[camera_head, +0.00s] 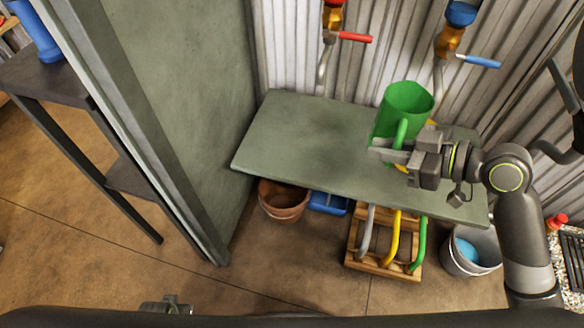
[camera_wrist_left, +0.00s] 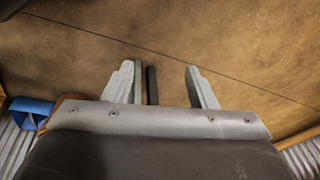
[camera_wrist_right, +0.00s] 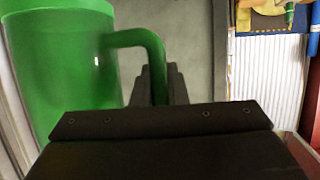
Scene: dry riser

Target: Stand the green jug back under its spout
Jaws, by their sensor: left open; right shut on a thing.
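The green jug (camera_head: 402,108) is upright over the right half of the grey-green bench (camera_head: 290,138). My right gripper (camera_head: 392,152) is shut on its handle; the right wrist view shows the jug (camera_wrist_right: 62,65) at left and the handle between the fingers (camera_wrist_right: 158,85). I cannot tell whether the jug's base touches the bench. A spout (camera_head: 322,78) hangs from the red-levered tap (camera_head: 345,36). Another spout (camera_head: 438,78) hangs from the blue-levered tap (camera_head: 475,60), right of the jug. My left gripper (camera_wrist_left: 167,82) is open and empty, over the floor.
Something yellow shows partly behind the jug. Below the bench are a terracotta pot (camera_head: 284,200), a blue container (camera_head: 328,203), a wooden crate (camera_head: 383,268) with coloured handles and a bucket (camera_head: 470,252). A grey panel (camera_head: 185,90) stands at left. The bench's left half is clear.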

